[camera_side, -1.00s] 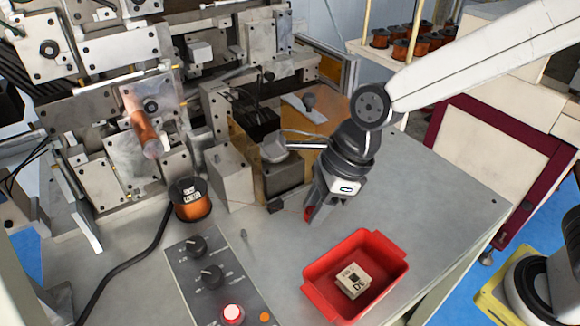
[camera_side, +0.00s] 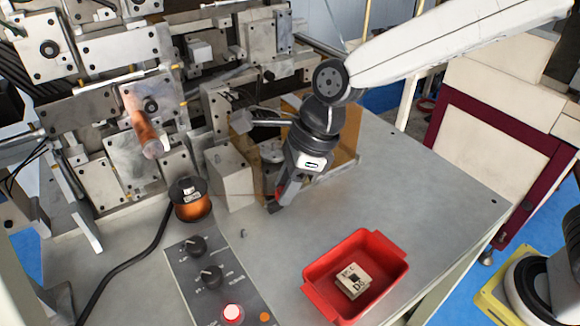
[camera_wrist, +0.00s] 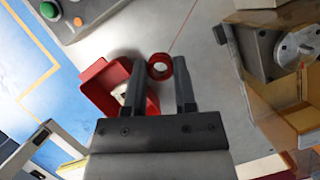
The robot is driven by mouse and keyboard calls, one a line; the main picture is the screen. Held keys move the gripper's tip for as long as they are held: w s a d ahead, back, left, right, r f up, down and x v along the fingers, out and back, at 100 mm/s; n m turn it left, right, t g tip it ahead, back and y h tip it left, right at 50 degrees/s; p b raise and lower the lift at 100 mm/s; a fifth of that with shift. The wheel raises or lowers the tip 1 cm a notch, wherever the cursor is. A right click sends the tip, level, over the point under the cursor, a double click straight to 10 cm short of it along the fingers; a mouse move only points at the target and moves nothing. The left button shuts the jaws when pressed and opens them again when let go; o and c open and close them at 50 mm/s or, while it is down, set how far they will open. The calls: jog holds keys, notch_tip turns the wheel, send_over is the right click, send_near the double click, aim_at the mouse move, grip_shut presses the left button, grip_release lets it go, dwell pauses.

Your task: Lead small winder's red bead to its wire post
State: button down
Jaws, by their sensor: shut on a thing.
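My gripper (camera_side: 277,200) is shut on the red bead (camera_wrist: 160,66), a ring that sits between the two fingertips in the wrist view. In the side view only a sliver of red shows at the fingertips. A thin red wire (camera_wrist: 182,31) runs from the bead toward the top of the wrist view. The small winder (camera_side: 268,155) stands just behind and left of my gripper, partly hidden by it. A small upright pin (camera_side: 242,234) stands on the table, left of and nearer than my gripper. I cannot tell whether it is the wire post.
A red tray (camera_side: 395,285) holding a pale labelled block (camera_side: 352,281) is at the front right. A copper spool (camera_side: 191,202) and a pale block (camera_side: 231,178) stand to the left. The control panel (camera_side: 205,262) is at the front left. The right tabletop is clear.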

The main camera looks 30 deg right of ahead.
notch_tip(320, 180, up, 3)
send_over(219, 156)
jog(key=s, duration=0.2)
jog(key=shift+w, duration=1.05)
jog(key=shift+f, duration=0.1)
jog(key=shift+f, duration=2.3)
jog(key=shift+f, duration=0.5)
jog(key=shift+r, duration=0.45)
jog(key=shift+f, duration=0.45)
jog(key=shift+r, duration=0.45)
jog(key=shift+f, duration=0.45)
